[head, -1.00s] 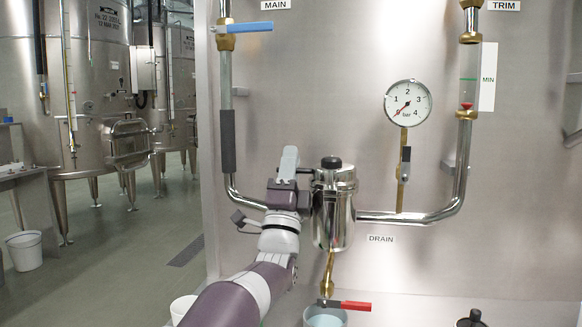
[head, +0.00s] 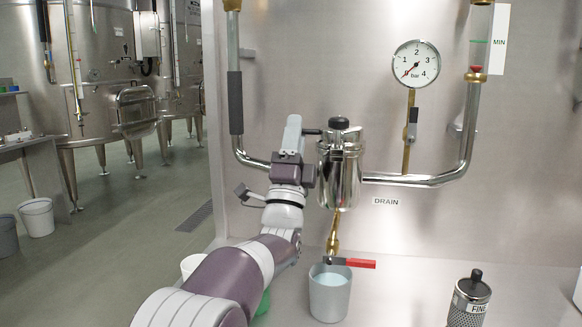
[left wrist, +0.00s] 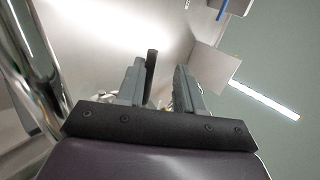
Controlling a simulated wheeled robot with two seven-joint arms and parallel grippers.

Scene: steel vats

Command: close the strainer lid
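The strainer (head: 340,180) is a polished steel pot in the pipe on the steel panel. Its lid (head: 344,134) with a round black knob (head: 339,123) is at the top of the pot; I cannot tell whether it is fully seated. A short dark bar (head: 312,131) sticks out to the lid's left. My left gripper (head: 293,121) points upward just left of the strainer, near this bar. In the left wrist view its fingers (left wrist: 158,78) are apart, with a dark rod (left wrist: 151,68) showing between or behind them. My right gripper is not in view.
Below the strainer are a brass drain with a red-handled valve (head: 350,263) and a grey cup (head: 330,296) of pale liquid. A mesh cylinder marked FINE (head: 468,304) stands at right. A pressure gauge (head: 415,64) and pipe (head: 425,180) are right of the strainer.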

